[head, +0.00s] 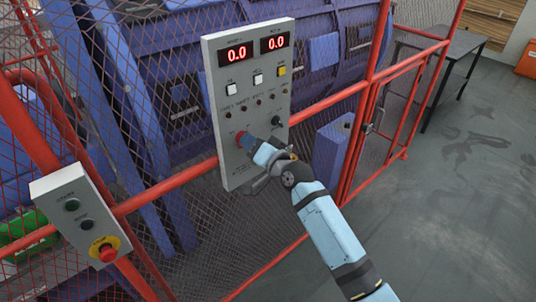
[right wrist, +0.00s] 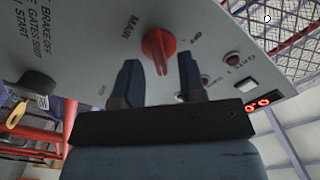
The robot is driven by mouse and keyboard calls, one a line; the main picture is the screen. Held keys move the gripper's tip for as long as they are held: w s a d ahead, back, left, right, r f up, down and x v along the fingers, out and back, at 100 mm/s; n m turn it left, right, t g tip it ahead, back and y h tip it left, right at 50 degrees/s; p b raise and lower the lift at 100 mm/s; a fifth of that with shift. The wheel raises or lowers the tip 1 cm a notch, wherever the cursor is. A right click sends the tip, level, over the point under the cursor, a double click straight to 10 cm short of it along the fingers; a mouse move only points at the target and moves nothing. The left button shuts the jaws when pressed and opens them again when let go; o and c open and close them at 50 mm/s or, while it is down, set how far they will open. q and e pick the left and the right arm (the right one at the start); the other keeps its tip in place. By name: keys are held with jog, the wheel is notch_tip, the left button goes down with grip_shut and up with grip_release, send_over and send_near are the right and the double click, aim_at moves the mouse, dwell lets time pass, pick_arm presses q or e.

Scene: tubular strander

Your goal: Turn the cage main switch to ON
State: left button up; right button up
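The red main switch knob (right wrist: 158,48) shows in the right wrist view beside the printed word MAIN, on the face of the grey control panel (head: 222,72). Its ridge points down in that picture, toward my gripper. My right gripper (right wrist: 160,66) is open, with one dark finger on each side of the knob; gaps show between the fingers and the knob. In the head view my right gripper (head: 248,144) is at the panel's lower left part and mostly hides the knob. My left gripper is not in view.
The panel has red displays (head: 254,49), several buttons and a black knob (head: 277,121). A red-framed mesh fence (head: 330,97) stands around the blue machine. A smaller box with a red stop button (head: 107,252) is at lower left.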

jog(key=b+v, duration=0.2)
jog(key=v, duration=1.1)
